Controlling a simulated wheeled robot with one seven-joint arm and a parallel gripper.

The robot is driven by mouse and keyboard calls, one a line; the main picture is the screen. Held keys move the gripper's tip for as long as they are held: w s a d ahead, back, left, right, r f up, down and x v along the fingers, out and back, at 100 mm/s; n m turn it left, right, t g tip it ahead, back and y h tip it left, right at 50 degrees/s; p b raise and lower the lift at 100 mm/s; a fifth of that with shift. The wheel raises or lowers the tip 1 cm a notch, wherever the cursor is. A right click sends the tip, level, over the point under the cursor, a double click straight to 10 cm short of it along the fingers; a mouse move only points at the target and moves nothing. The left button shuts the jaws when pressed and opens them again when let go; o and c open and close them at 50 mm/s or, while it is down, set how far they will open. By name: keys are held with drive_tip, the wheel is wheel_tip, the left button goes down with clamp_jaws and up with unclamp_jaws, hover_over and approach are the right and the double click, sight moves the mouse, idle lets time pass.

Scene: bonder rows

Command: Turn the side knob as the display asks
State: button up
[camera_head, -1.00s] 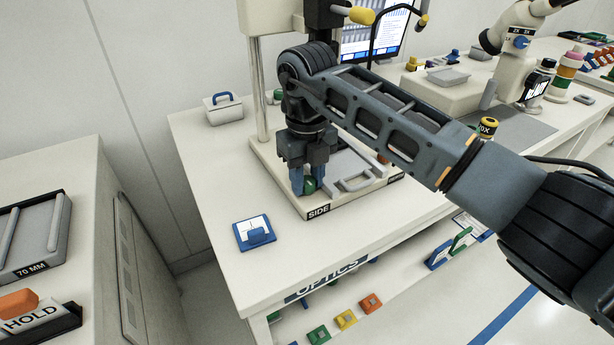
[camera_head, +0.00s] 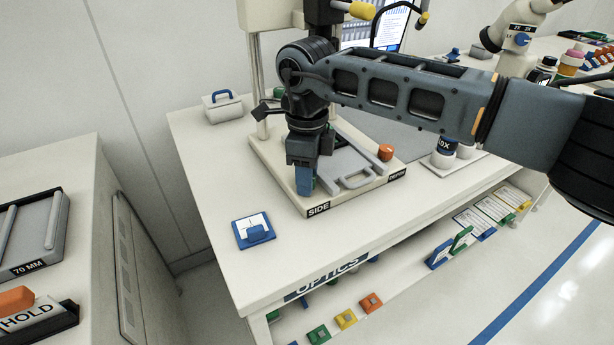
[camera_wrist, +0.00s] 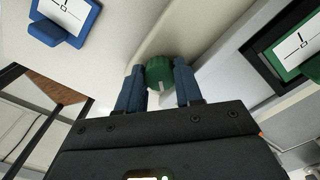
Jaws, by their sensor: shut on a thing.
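The side knob is a ribbed green knob with a pale index mark (camera_wrist: 160,72), seen in the wrist view between my two blue fingers. My gripper (camera_wrist: 158,88) is shut on it. In the head view my gripper (camera_head: 305,181) points down at the front left corner of the cream machine base (camera_head: 330,205), by the SIDE label (camera_head: 318,209), and hides the knob. The display (camera_head: 372,34) stands behind the machine, partly hidden by my arm and a black post. Its text is too small to read.
An orange knob (camera_head: 385,152) sits by the DEPTH label (camera_head: 397,174). A grey plate with a handle (camera_head: 352,178) lies on the base, right of my gripper. A blue-framed card (camera_head: 254,231) lies in front. A lidded box (camera_head: 222,106) stands behind left.

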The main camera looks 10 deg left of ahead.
drive_tip(key=n+b, duration=0.1)
drive_tip(key=n, duration=0.3)
drive_tip(key=shift+w, duration=0.1)
drive_tip(key=shift+n+b, duration=0.6)
drive_tip(key=shift+n, duration=1.5)
drive_tip(key=o, duration=1)
drive_tip(key=shift+o, duration=0.2)
wheel_tip(320, 180, up, 8)
drive_tip(key=shift+f, duration=0.1)
